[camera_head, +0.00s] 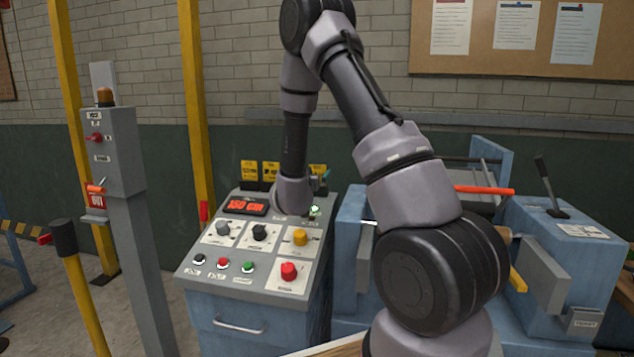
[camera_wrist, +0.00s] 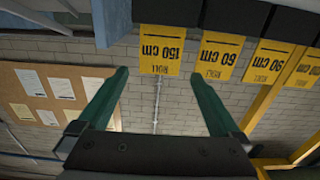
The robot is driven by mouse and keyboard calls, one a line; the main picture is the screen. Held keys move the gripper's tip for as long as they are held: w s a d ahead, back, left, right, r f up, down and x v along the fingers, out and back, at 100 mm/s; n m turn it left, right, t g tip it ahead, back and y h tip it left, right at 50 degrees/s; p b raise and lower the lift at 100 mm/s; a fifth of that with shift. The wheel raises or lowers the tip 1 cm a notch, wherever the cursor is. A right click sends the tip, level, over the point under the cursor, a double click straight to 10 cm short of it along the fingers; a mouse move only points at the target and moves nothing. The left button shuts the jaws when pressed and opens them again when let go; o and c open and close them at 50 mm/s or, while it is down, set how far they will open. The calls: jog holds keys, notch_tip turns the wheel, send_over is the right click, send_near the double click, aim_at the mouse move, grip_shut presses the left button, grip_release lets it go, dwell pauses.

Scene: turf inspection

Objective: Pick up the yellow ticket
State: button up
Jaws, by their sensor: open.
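Several yellow tickets hang in a row from dark holders, upside down in the wrist view. They include a "150 cm" ticket (camera_wrist: 162,50), a "60 cm" ticket (camera_wrist: 217,56) and a "90 cm" ticket (camera_wrist: 268,62), plus one at the right edge. In the head view, yellow tickets (camera_head: 249,170) stand at the back of the control panel, partly hidden by my arm. My gripper (camera_wrist: 160,76) is open and empty, its green fingers apart. The "150 cm" ticket appears between the fingertips in the wrist view; whether it lies within their reach is unclear.
The control panel (camera_head: 210,262) has knobs, buttons and a red display (camera_head: 246,207) that appears to read 150 cm. A grey post (camera_head: 128,190) and yellow poles stand left. A blue machine (camera_head: 560,250) with levers stands right. A brick wall is behind.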

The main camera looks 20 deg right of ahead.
aim_at(318, 168)
jog(key=x, duration=0.5)
jog(key=shift+w+d, duration=0.2)
jog(key=shift+w, duration=0.05)
jog(key=shift+r, duration=0.1)
jog(key=c, duration=1.2)
